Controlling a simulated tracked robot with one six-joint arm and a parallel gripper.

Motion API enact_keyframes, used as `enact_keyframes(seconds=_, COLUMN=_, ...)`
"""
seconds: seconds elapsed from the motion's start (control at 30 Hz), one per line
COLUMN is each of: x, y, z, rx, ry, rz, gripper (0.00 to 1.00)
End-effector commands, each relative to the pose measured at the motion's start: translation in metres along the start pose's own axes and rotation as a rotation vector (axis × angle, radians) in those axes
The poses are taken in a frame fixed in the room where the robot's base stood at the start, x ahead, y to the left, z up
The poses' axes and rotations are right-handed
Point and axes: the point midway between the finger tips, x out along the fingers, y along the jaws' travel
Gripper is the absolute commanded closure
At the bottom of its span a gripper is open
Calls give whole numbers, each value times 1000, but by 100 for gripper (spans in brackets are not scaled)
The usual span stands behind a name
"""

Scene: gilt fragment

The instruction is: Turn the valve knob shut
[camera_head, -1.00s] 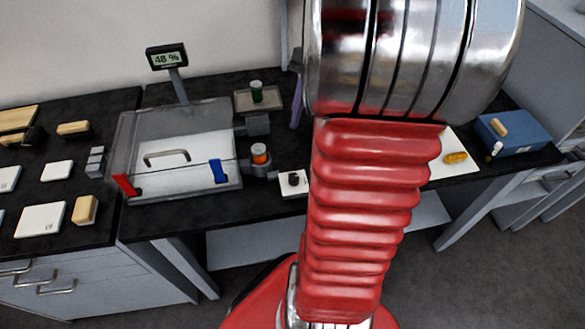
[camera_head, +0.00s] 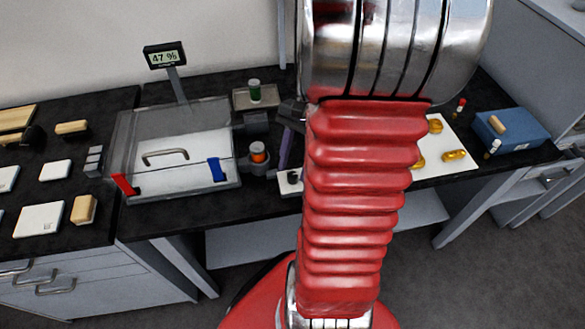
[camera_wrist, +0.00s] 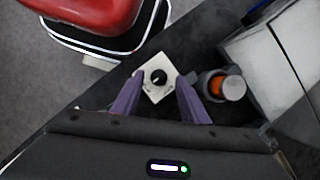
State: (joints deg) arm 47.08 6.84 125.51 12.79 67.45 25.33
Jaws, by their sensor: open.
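The valve knob (camera_wrist: 158,76) is a small black round knob with a pale mark, on a square white plate (camera_wrist: 155,90). In the head view the knob (camera_head: 293,177) shows at the front edge of the black bench, partly beside my arm. My gripper (camera_wrist: 160,79) is open, with one purple finger on each side of the knob in the wrist view. The fingers appear apart from the knob; their height above it I cannot tell. In the head view one purple finger (camera_head: 285,147) shows just behind the knob; my arm hides the rest.
A cylinder with an orange band (camera_head: 258,153) stands close left of the knob, beside a clear-lidded chamber (camera_head: 180,150). A display (camera_head: 165,56) reads 47 %. A green-capped vial (camera_head: 254,90) stands behind. A white sheet (camera_head: 440,160) and blue box (camera_head: 513,129) are at right.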

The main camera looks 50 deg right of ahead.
Motion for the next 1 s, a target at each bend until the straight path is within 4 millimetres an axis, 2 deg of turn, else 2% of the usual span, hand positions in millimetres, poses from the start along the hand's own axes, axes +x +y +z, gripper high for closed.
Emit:
enact_keyframes(seconds=0.2, x=14, y=0, z=0, rx=0, ry=-1, rz=0, gripper=60)
enact_keyframes(seconds=0.47, x=14, y=0, z=0, rx=0, ry=0, rz=0, gripper=60)
enact_keyframes(seconds=1.0, x=14, y=-1, z=0, rx=0, ry=1, rz=-2, gripper=98)
